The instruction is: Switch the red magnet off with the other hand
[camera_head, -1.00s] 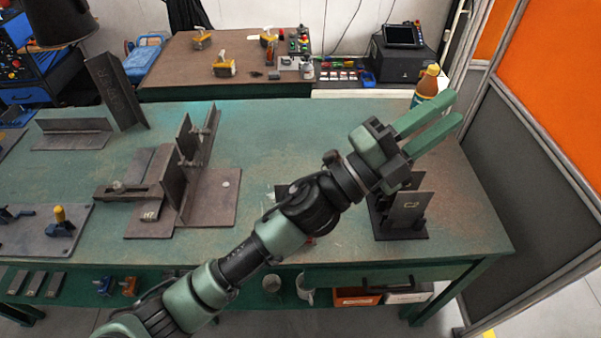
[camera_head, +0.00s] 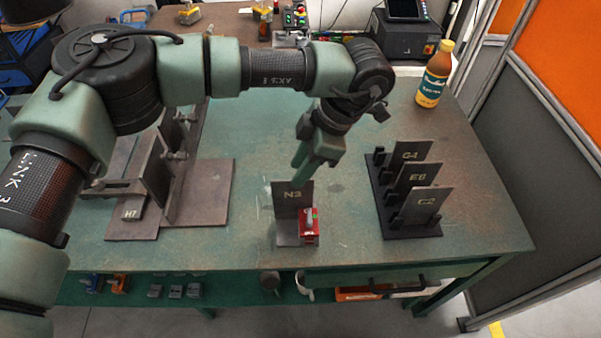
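The red magnet (camera_head: 309,226) sits low at the right front of the upright dark plate marked N3 (camera_head: 291,200), with a grey part on top of it. The N3 plate stands on a small flat base near the table's front edge. My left gripper (camera_head: 304,172) points down just above and behind the top of the N3 plate, apart from the magnet. Its fingertips are close to the plate's upper edge, and I cannot tell whether they are open or shut. My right gripper is out of view.
A rack (camera_head: 412,233) holds upright plates marked G4, E6 and C2 to the right. A bottle (camera_head: 434,78) stands at the back right. A steel fixture (camera_head: 187,215) with a block marked H7 is on the left. The green table (camera_head: 345,215) is clear between N3 and the rack.

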